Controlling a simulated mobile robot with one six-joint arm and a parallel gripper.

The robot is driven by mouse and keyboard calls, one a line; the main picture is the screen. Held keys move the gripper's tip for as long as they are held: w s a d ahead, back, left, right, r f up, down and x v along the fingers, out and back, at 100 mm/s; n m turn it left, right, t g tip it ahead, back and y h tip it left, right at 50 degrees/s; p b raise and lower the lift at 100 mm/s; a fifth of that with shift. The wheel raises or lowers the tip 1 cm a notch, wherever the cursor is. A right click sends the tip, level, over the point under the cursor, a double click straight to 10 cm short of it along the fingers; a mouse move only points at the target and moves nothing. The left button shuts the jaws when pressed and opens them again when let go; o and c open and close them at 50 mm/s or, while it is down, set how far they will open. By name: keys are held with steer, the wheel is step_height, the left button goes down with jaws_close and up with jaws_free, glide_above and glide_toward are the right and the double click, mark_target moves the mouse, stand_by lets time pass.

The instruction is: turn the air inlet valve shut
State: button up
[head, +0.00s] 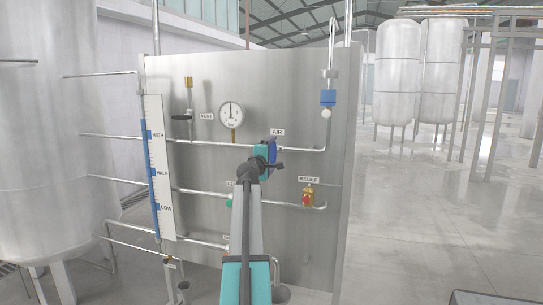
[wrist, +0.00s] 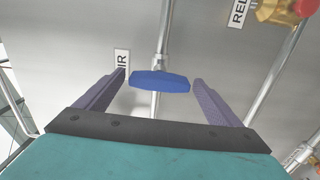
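The air inlet valve has a blue handle (wrist: 160,81) on a thin pipe, beside the AIR label (wrist: 121,66) in the wrist view. The handle lies crosswise to the pipe in that view. My gripper (wrist: 160,92) is open, with one finger on each side of the handle and a gap at both ends. In the head view my gripper (head: 272,150) is at the panel just below the AIR label (head: 277,132). There my arm and gripper hide most of the valve.
A red and brass relief valve (head: 307,197) sits lower right on the steel panel (head: 300,80). A gauge (head: 231,114), a vent valve (head: 181,118) and a blue fitting (head: 327,97) are above. Horizontal pipes cross the panel. Open floor (head: 430,230) lies to the right.

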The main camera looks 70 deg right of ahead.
steer(key=shift+a, duration=0.1)
stand_by(0.3)
steer(key=a, duration=1.3)
steer(key=shift+s+a+b, duration=0.3)
steer(key=shift+s+b, duration=0.1)
steer(key=shift+b, duration=0.05)
stand_by(0.4)
